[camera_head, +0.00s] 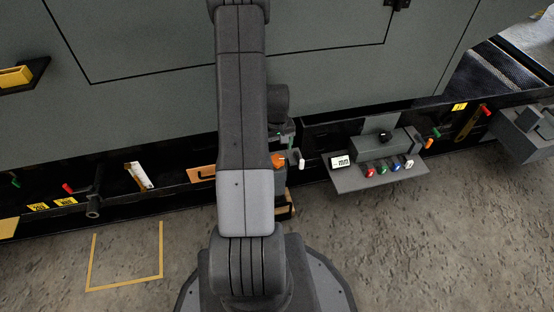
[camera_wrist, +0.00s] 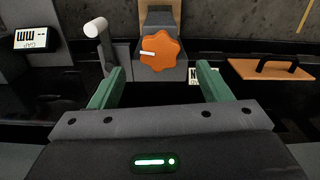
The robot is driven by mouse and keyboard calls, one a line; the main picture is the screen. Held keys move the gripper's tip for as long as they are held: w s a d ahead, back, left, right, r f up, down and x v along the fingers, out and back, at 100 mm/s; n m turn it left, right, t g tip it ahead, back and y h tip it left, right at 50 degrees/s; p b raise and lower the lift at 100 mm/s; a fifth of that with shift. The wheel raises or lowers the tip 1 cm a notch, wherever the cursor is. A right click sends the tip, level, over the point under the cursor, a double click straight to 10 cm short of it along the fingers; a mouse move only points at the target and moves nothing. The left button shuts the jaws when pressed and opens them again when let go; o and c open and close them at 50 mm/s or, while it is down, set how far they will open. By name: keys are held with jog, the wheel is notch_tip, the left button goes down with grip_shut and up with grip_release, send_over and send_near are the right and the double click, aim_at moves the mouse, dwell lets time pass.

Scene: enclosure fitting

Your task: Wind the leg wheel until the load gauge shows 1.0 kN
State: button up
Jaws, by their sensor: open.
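An orange lobed wheel (camera_wrist: 166,51) with a white mark pointing left sits on a grey block in the wrist view. A bit of it (camera_head: 278,160) shows beside my arm in the head view. My gripper (camera_wrist: 160,70) is open, its green fingers apart on either side of the block's near part, with nothing held. I cannot tell whether they touch it. A small white label or display (camera_wrist: 193,76) with an "N" is mostly hidden behind the right finger; no load value is readable. My arm hides most of the gripper in the head view.
A white-tipped lever (camera_wrist: 96,28) stands just left of the wheel. A display marked GAP mm (camera_wrist: 31,39) is further left. An orange plate with a black handle (camera_wrist: 270,69) lies right. A grey shelf with coloured knobs (camera_head: 345,183) juts out in the head view.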

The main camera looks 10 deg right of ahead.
aim_at(277, 159)
notch_tip(277, 159, down, 6)
jog(key=shift+r+b, duration=0.2)
jog(key=shift+b, duration=0.5)
jog(key=c, duration=1)
jog(key=shift+o, duration=0.2)
jog(key=shift+m, duration=0.4)
jog(key=m, duration=0.3)
jog(key=shift+m, duration=1.9)
